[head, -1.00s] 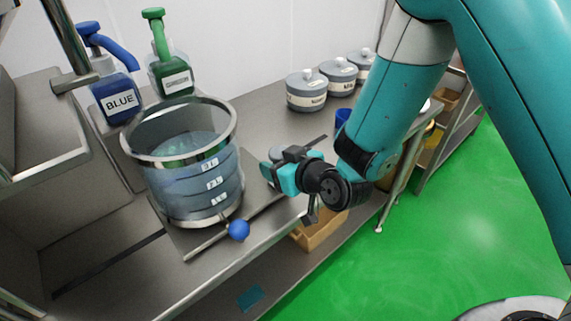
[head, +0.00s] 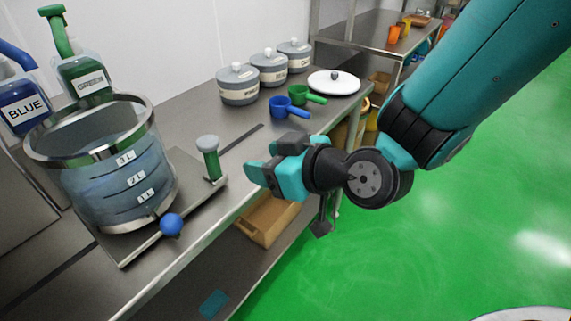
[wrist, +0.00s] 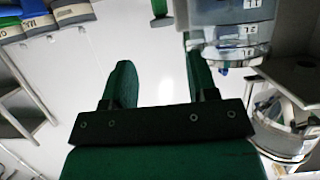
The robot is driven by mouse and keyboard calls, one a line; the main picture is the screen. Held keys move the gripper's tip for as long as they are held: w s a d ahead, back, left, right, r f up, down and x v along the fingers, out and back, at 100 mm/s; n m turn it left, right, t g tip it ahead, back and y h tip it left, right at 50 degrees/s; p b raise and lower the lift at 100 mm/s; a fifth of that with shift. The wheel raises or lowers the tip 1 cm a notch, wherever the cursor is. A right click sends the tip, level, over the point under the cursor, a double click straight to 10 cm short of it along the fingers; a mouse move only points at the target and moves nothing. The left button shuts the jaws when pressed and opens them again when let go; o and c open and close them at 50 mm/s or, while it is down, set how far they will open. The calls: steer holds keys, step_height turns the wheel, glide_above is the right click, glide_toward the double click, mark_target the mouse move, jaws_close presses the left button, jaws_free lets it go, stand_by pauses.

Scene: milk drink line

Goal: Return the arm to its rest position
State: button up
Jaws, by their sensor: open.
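My gripper (head: 262,172) is open and empty in the head view. It hangs in the air over the front edge of the steel counter, to the right of a green-handled lever (head: 210,160). My teal arm reaches in from the upper right. In the wrist view my gripper's two green fingers (wrist: 155,82) stand apart with nothing between them. The large clear vessel (head: 98,165) with level marks holds bluish liquid and stands on the counter at the left. It also shows at the upper right of the wrist view (wrist: 225,20).
A blue pump bottle (head: 25,108) and a green pump bottle (head: 88,80) stand behind the vessel. Lidded pots (head: 238,85), a blue scoop (head: 290,108), a green scoop (head: 300,95) and a white lid (head: 334,82) are farther back.

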steer(key=shift+r, duration=0.1)
stand_by(0.4)
steer(key=s+d+r+m+g+h+p, duration=0.1)
steer(key=s+d+r+g+h, duration=0.2)
steer(key=s+d, duration=0.4)
steer(key=s+d+r+m+g+h+p, duration=0.1)
steer(key=s+d+r+m+g+h, duration=0.1)
steer(key=s+d+r+g, duration=0.3)
steer(key=s+d+h, duration=0.1)
steer(key=s+d, duration=0.1)
steer(key=d, duration=0.1)
steer(key=shift+s+d+r+g, duration=0.25)
steer(key=shift+d+g, duration=0.05)
steer(key=shift+g, duration=0.1)
